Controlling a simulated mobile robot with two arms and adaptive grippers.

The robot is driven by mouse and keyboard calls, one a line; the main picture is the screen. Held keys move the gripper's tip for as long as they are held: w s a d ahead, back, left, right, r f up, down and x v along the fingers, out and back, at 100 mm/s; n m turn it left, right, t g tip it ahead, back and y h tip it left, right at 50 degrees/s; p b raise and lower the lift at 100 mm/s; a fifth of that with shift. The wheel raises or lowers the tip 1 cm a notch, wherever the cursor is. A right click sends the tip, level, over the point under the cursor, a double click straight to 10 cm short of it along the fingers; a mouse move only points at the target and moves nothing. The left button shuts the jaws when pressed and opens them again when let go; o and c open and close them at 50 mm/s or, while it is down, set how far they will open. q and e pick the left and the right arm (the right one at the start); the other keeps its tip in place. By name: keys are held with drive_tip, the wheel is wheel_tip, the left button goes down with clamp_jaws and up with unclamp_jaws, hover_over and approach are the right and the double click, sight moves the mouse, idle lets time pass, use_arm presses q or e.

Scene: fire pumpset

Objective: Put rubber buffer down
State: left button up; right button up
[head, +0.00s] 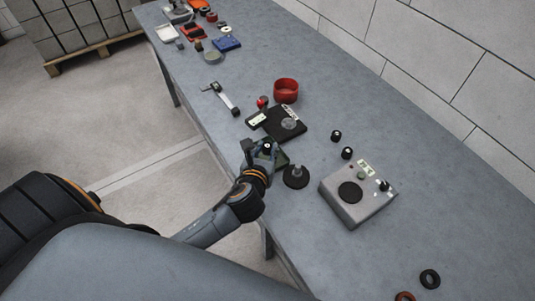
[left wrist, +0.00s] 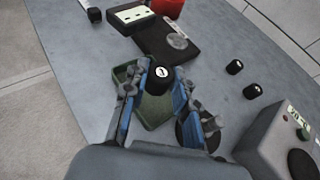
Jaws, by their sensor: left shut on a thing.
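The rubber buffer (left wrist: 161,76) is a small black cylinder with a white mark on its top. It sits between the blue-padded fingers of my left gripper (left wrist: 158,92), which is shut on it. In the head view the left gripper (head: 262,150) is at the table's near edge, with the buffer's dark top (head: 267,146) between its fingers. A shallow green tray (left wrist: 155,117) lies below the gripper, and its edge also shows in the head view (head: 282,159). I cannot tell whether the buffer touches the tray. My right gripper is not in view.
Two similar black cylinders (head: 336,135) (head: 347,153) stand to the right. A black disc with a grey stem (head: 296,178), a grey box (head: 345,207), a black scale-like device (head: 286,127) and a red ring (head: 286,90) are nearby. The right part of the table (head: 450,230) is mostly clear.

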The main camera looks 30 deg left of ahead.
sight(266, 153)
use_arm(q)
drive_tip(key=shift+w+a+f, duration=0.2)
drive_tip(key=shift+w+f, duration=0.3)
drive_tip(key=shift+f, duration=0.15)
drive_tip(key=shift+w+a+f, duration=0.15)
drive_tip(key=shift+w+f, duration=0.35)
drive_tip(key=shift+f, duration=0.1)
drive_tip(key=shift+w+f, duration=0.2)
drive_tip(key=shift+f, duration=1.6)
drive_tip(key=shift+f+b, duration=0.15)
drive_tip(key=shift+b, duration=0.15)
drive_tip(key=o, duration=0.7)
drive_tip(key=shift+o, duration=0.2)
drive_tip(key=shift+r, duration=0.2)
drive_tip(key=v, duration=1.2)
drive_tip(key=shift+f, duration=0.1)
